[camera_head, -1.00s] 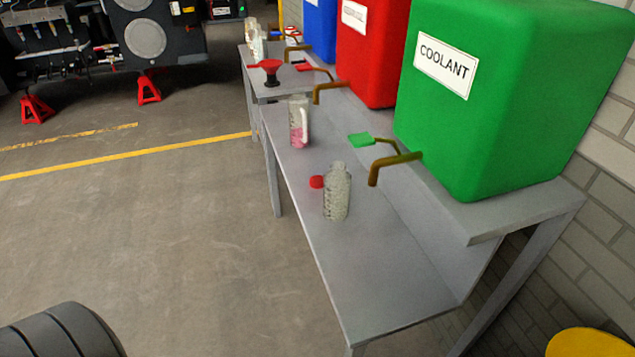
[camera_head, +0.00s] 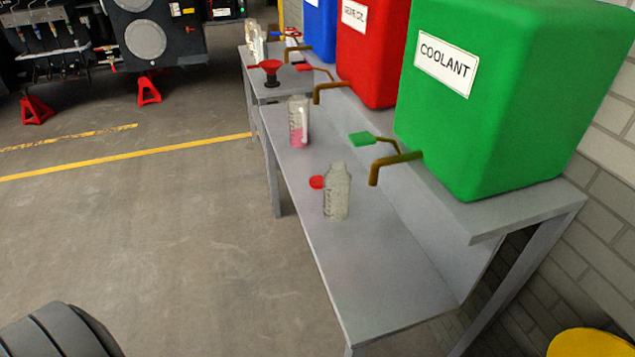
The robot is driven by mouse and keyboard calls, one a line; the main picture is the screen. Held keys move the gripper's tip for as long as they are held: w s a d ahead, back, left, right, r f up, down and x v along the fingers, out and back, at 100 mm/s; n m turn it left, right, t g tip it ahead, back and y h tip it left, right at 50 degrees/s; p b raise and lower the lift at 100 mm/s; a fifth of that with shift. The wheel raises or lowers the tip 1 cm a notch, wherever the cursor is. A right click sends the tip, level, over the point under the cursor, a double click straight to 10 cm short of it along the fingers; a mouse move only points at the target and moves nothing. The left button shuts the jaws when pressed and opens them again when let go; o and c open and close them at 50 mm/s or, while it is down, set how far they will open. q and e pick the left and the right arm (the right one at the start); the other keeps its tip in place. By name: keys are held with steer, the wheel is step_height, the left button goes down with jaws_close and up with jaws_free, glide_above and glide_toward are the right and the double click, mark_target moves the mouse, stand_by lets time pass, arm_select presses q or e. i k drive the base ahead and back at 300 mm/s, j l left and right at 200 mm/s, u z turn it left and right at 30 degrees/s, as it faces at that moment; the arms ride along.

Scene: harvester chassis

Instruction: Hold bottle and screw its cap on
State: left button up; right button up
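A clear bottle (camera_head: 337,193) stands upright on the grey bench, in front of the green coolant tank. Its top shows no red cap on it. A red cap (camera_head: 316,182) is just left of the bottle, partly behind it; I cannot tell if the two touch. Neither of my grippers is in view.
The grey bench (camera_head: 385,285) is clear at its near end. A brass tap (camera_head: 390,165) juts from the green tank (camera_head: 500,100) near the bottle. Open floor lies left.

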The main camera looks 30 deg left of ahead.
mark_target(336, 181)
steer(key=i+j, duration=0.15)
steer(key=j, duration=0.55)
steer(key=i+j+z, duration=0.1)
steer(key=j, duration=0.55)
steer(key=i+j, duration=0.15)
steer(key=j, duration=0.55)
steer(key=i+j+z, duration=0.1)
steer(key=j, duration=0.6)
